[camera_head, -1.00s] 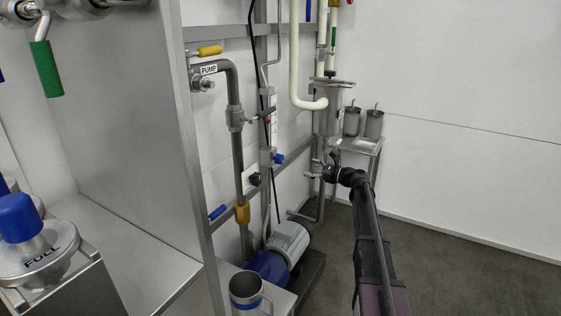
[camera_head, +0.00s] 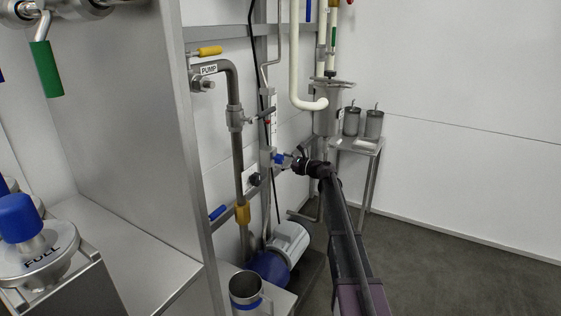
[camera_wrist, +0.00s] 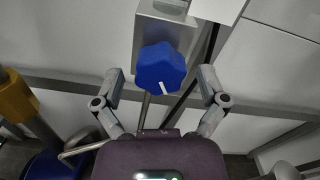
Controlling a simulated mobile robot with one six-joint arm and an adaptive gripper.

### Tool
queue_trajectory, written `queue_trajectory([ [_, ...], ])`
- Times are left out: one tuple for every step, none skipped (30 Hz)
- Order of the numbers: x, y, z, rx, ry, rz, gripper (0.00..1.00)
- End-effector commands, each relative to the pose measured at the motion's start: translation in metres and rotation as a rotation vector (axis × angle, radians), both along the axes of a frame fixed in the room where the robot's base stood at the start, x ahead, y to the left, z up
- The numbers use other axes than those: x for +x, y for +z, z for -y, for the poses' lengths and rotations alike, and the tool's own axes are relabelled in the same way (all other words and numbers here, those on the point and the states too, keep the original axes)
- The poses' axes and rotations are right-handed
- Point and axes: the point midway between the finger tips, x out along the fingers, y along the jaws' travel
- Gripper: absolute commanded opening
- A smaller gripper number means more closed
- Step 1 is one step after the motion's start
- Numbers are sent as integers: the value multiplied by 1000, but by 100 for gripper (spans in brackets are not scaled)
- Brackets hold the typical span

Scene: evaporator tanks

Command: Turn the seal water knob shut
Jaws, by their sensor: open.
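The blue lobed knob (camera_wrist: 160,69) with a white pointer mark shows in the middle of the wrist view, in front of a grey metal body. The mark points down and slightly right. In the head view the same blue knob (camera_head: 278,159) sits on the thin vertical pipe line, just left of my gripper (camera_head: 293,161). In the wrist view my gripper (camera_wrist: 160,82) is open, with one finger on each side of the knob and a gap on both sides. No finger appears to touch it.
A black knob (camera_head: 255,180) sits close by, below left. The grey pipe labelled PUMP (camera_head: 237,150) runs down to the left, with a yellow fitting (camera_head: 242,213). The blue and grey pump (camera_head: 286,247) stands below. Floor to the right is clear.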

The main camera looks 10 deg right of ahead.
Motion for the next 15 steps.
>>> queue_trajectory([
  [2, 0, -2, 0, 0, 0, 92],
  [3, 0, -3, 0, 0, 0, 92],
  [4, 0, -4, 0, 0, 0, 92],
  [4, 0, -4, 0, 0, 0, 92],
  [4, 0, -5, 0, 0, 0, 92],
  [4, 0, -5, 0, 0, 0, 92],
  [4, 0, -5, 0, 0, 0, 92],
  [4, 0, -5, 0, 0, 0, 92],
  [4, 0, -5, 0, 0, 0, 92],
  [4, 0, -5, 0, 0, 0, 92],
  [4, 0, -5, 0, 0, 0, 92],
  [4, 0, -5, 0, 0, 0, 92],
  [4, 0, -5, 0, 0, 0, 92],
  [4, 0, -5, 0, 0, 0, 86],
  [4, 0, -5, 0, 0, 0, 74],
])
